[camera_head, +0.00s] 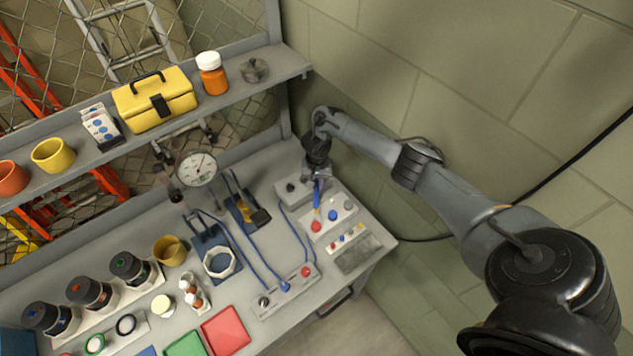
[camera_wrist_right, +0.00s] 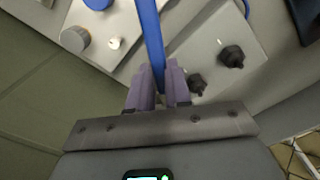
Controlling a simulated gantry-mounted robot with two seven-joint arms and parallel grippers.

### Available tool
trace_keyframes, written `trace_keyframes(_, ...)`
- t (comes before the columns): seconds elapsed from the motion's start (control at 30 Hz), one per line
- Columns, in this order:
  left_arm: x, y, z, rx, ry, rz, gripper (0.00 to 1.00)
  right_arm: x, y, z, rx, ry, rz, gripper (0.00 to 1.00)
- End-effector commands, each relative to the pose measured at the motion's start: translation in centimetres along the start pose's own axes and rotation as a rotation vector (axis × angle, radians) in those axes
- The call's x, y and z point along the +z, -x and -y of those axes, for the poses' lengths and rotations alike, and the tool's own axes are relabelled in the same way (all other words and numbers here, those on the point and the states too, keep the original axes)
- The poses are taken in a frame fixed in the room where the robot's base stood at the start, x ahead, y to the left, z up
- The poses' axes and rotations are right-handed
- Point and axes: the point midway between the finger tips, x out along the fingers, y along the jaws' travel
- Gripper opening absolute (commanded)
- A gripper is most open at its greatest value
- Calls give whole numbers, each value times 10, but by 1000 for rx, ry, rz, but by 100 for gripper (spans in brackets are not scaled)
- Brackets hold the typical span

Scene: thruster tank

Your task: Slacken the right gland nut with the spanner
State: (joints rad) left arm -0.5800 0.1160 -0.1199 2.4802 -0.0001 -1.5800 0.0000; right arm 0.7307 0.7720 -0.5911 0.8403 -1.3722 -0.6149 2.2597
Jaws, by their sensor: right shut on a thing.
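My right gripper (camera_head: 318,174) is above the panels at the right end of the bench, pointing down. In the right wrist view its fingers (camera_wrist_right: 160,80) are shut on a long blue bar (camera_wrist_right: 150,30), which looks like the spanner's handle. The bar runs out of the top of that view, so its far end is hidden there. In the head view the blue bar (camera_head: 317,192) slants down towards a panel with a red, a blue and a grey knob (camera_head: 348,205). I cannot tell which part is the right gland nut, or whether the spanner touches it. My left gripper is not in view.
A box with dark knobs (camera_wrist_right: 232,56) lies beside the fingers. A dial gauge (camera_head: 196,168), blue hoses and a white ring (camera_head: 220,262) stand to the left. A shelf (camera_head: 285,62) runs above the bench. A block wall (camera_head: 450,70) is close behind my right arm.

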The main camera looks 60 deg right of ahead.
Motion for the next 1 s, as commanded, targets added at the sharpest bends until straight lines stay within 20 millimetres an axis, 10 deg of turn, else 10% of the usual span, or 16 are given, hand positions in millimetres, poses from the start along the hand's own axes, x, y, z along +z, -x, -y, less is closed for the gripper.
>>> trace_keyframes(1.0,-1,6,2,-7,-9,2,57,0,1,0,1,-1,1,0)
